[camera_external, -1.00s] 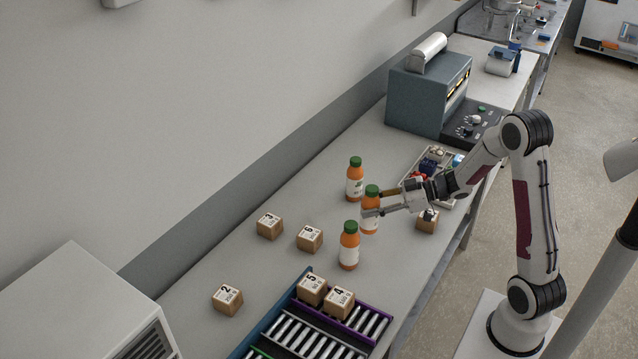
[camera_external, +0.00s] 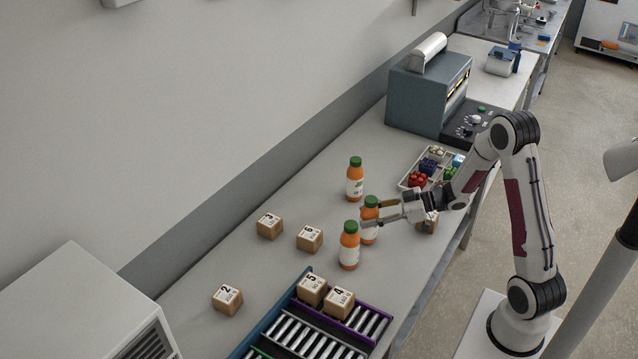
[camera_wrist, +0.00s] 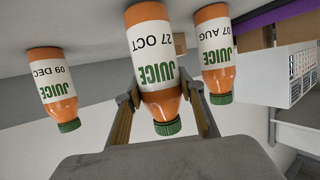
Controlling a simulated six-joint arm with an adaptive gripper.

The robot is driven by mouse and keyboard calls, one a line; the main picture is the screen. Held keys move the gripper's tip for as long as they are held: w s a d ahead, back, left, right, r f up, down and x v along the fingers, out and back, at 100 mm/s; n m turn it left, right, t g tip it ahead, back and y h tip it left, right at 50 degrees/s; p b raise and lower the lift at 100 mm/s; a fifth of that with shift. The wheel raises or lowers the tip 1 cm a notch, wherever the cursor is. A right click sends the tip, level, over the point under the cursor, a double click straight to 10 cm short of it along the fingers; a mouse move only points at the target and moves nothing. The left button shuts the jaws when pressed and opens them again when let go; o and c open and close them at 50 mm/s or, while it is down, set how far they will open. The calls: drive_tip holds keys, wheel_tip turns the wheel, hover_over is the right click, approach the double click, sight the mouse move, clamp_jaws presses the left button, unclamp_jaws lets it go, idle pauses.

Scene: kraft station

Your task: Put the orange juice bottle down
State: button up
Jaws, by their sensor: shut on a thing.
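Three orange juice bottles with green caps and white labels stand upright on the bench. My gripper (camera_external: 366,215) is shut on the middle orange juice bottle (camera_external: 370,208), whose label reads 27 OCT in the wrist view (camera_wrist: 153,50). The fingers are on either side of it near its upper part. Its base looks at or very near the bench top. Another bottle (camera_external: 355,180) stands behind it, marked 09 DEC in the wrist view (camera_wrist: 50,80). The third bottle (camera_external: 349,247) stands close in front, marked 07 AUG in the wrist view (camera_wrist: 215,50).
Numbered cartons (camera_external: 270,226) stand on the left, and two sit on the roller rack (camera_external: 300,335). One carton (camera_external: 427,222) is behind my gripper. A parts tray (camera_external: 408,182) and a blue-grey machine (camera_external: 428,95) stand farther back.

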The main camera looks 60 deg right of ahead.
drive_tip(key=shift+f, duration=0.25)
drive_tip(key=o, duration=1.3)
drive_tip(key=shift+o, duration=0.2)
drive_tip(key=shift+r, duration=0.15)
drive_tip(key=v, duration=1.2)
